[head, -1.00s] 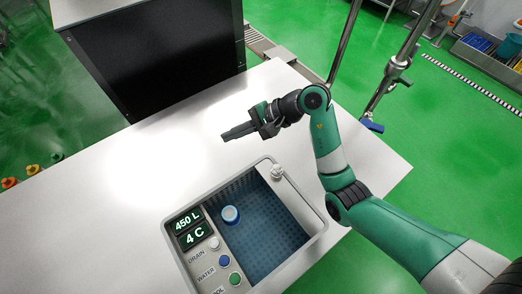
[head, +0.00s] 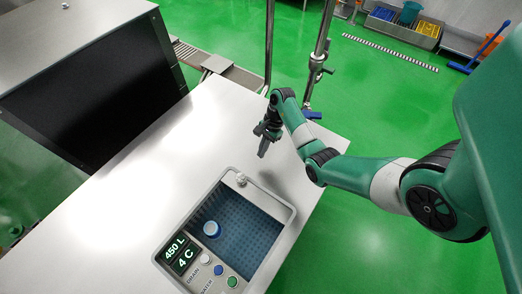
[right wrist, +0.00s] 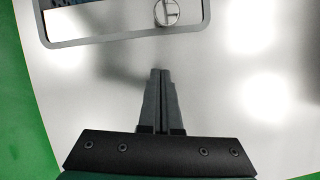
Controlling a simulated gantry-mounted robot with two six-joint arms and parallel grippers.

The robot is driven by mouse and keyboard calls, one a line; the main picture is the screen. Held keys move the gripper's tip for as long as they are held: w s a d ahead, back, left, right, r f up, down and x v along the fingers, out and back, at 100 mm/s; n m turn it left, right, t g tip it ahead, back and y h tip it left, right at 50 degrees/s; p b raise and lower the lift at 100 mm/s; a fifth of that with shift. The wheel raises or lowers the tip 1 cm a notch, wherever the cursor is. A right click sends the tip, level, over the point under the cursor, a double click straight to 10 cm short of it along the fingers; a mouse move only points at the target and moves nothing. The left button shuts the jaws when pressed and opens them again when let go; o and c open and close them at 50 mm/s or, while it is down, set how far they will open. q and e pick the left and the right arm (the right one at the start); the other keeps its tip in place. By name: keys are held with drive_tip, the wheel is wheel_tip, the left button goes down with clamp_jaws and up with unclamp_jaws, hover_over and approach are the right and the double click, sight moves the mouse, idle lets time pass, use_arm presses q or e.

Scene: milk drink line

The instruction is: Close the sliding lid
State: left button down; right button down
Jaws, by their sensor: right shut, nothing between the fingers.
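The tank (head: 290,222) is set into the white counter, and its top is open over a blue perforated inside. A small round metal knob (head: 241,180) sits at its far rim; it also shows in the right wrist view (right wrist: 167,13) at the top. I cannot make out the lid panel itself. My left gripper is out of view.
A panel with a display (head: 176,249) and several buttons lies along the tank's left side. A large dark machine (head: 95,95) stands at the back left, with metal posts (head: 320,55) behind the counter. The counter (head: 110,215) left of the tank is clear.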

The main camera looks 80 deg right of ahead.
drive_tip(key=b+x, duration=0.2)
drive_tip(key=x, duration=0.4)
drive_tip(key=shift+a+f, duration=0.1)
drive_tip(key=shift+f, duration=0.15)
drive_tip(key=w+a, duration=0.2)
drive_tip(key=a, duration=0.1)
drive_tip(key=shift+w+a+r+b, duration=0.1)
drive_tip(key=shift+r+b, duration=0.15)
drive_tip(key=shift+b, duration=0.05)
